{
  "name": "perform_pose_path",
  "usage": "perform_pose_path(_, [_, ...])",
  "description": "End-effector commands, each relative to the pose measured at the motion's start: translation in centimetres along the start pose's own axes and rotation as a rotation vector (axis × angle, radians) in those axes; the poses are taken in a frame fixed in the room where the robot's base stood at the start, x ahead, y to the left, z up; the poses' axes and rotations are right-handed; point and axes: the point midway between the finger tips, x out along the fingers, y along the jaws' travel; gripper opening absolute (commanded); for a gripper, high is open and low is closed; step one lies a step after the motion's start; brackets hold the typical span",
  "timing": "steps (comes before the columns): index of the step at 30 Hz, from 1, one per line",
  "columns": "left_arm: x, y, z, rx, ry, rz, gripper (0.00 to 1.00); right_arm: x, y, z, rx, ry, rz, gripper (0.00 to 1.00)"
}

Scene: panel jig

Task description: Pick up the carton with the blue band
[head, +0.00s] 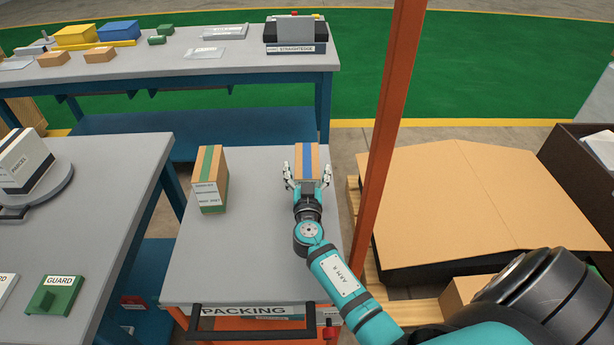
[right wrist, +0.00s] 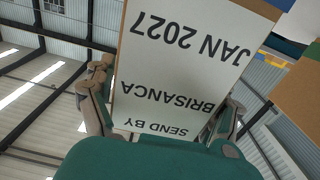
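The carton with the blue band (head: 308,157) is at the far right of the packing table (head: 255,250). My right gripper (head: 307,172) is at its near side, with a finger on the left and a finger on the right of it. In the head view the fingers look spread, with small gaps to the carton's sides. In the right wrist view the carton's white label (right wrist: 180,60) fills the space between the fingers (right wrist: 165,100), its print upside down. The carton's base is hidden behind the gripper. My left gripper is out of view.
A carton with a green band (head: 210,180) stands to the left on the same table. An orange post (head: 391,130) rises right of my arm. A pallet with flat cardboard (head: 470,200) lies beyond it. The table's middle is clear.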

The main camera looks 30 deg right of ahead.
Motion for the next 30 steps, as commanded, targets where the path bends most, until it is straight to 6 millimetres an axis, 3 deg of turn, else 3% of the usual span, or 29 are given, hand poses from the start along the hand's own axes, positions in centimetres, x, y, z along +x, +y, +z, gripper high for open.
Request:
perform_pose_path(2, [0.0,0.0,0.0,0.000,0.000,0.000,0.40,0.0,0.0,0.0,0.000,0.000,0.000,0.72])
perform_pose_path(15, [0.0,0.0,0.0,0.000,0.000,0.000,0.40,0.0,0.0,0.0,0.000,-0.001,0.000,0.16])
perform_pose_path(30, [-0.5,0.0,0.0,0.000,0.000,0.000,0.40,0.7,0.0,-1.3,0.001,0.005,-0.002,0.15])
